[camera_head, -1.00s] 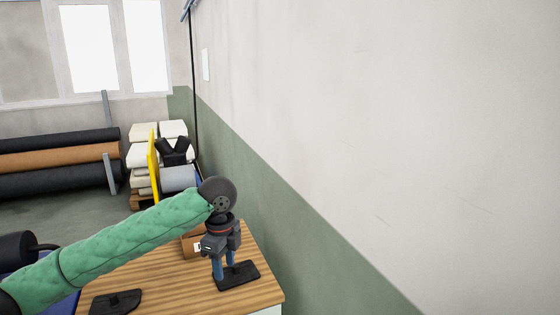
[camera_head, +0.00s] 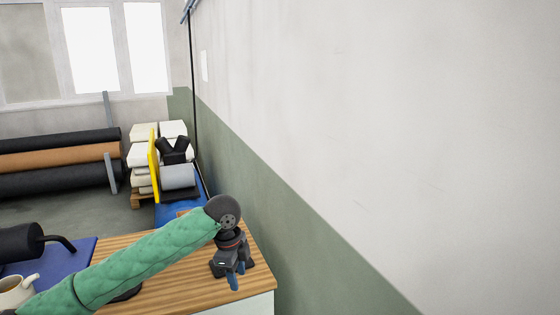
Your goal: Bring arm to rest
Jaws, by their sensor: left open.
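My left arm, in a green quilted sleeve, crosses the lower left of the head view. My left gripper (camera_head: 235,277) is at the right end of the wooden table (camera_head: 180,272), pointing down and a little towards the camera. Its two blue fingers are apart, with nothing seen between them. A black plate (camera_head: 249,264) shows partly behind the gripper. I cannot tell whether the fingers touch it. My right gripper is not in view.
A plain wall (camera_head: 400,130) runs close along the right. A blue mat (camera_head: 75,257), a black cylinder (camera_head: 20,243) and a pale pot (camera_head: 15,290) are at lower left. Fabric rolls (camera_head: 60,160) and a stacked pallet (camera_head: 143,155) stand behind.

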